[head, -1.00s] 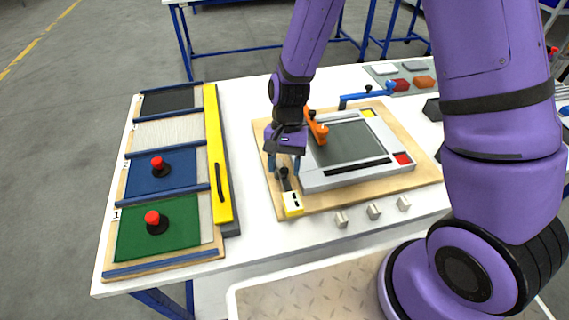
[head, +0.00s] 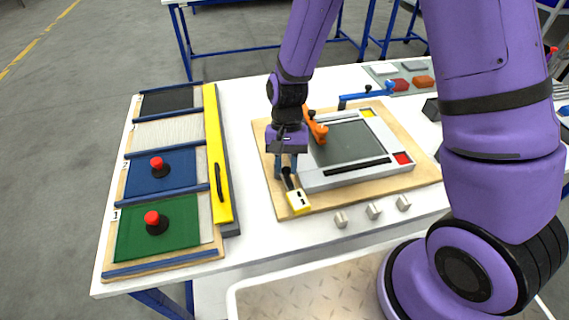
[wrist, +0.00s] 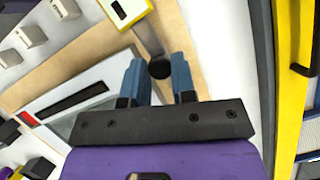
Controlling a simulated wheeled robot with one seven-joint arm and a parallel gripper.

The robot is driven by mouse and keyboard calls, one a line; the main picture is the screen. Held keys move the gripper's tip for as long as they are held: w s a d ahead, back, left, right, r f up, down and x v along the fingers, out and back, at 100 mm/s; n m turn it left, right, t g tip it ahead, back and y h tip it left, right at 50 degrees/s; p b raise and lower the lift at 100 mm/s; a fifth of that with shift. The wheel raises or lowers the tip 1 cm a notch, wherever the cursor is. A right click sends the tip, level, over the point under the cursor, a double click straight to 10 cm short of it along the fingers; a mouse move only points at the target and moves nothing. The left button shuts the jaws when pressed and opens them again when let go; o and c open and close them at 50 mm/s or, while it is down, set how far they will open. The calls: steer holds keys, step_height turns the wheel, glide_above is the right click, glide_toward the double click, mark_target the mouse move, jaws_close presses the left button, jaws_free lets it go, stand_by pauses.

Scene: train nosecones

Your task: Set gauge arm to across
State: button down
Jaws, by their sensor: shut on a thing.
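My gripper (head: 286,168) points down over the knob end. In the wrist view its blue fingers (wrist: 158,82) stand on either side of the knob, shut on it.
An orange handle (head: 318,128) stands close to the right of my gripper. A blue handle (head: 366,96) is at the board's back. A yellow bar (head: 217,160) and red-knobbed panels lie left, with bare white table between.

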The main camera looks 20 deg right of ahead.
steer(key=w+d+n+h, duration=0.1)
steer(key=n, duration=0.3)
steer(key=w+d+n+t+h, duration=0.1)
steer(key=n+h, duration=0.1)
steer(key=n, duration=0.2)
steer(key=w+d+n+h, duration=0.1)
steer(key=d+n, duration=0.1)
steer(key=n, duration=0.2)
steer(key=shift+w, duration=0.2)
steer(key=shift+w+n+t+h, duration=0.3)
steer(key=shift+w+n+t, duration=0.15)
steer(key=shift+n, duration=0.7)
steer(key=shift+w+n+t+h, duration=0.3)
steer(key=shift+w+n+t, duration=0.15)
steer(key=shift+n, duration=0.7)
steer(key=c, duration=0.9)
jaws_free()
steer(key=shift+d, duration=0.1)
steer(key=shift+c, duration=0.2)
steer(key=v, duration=1.1)
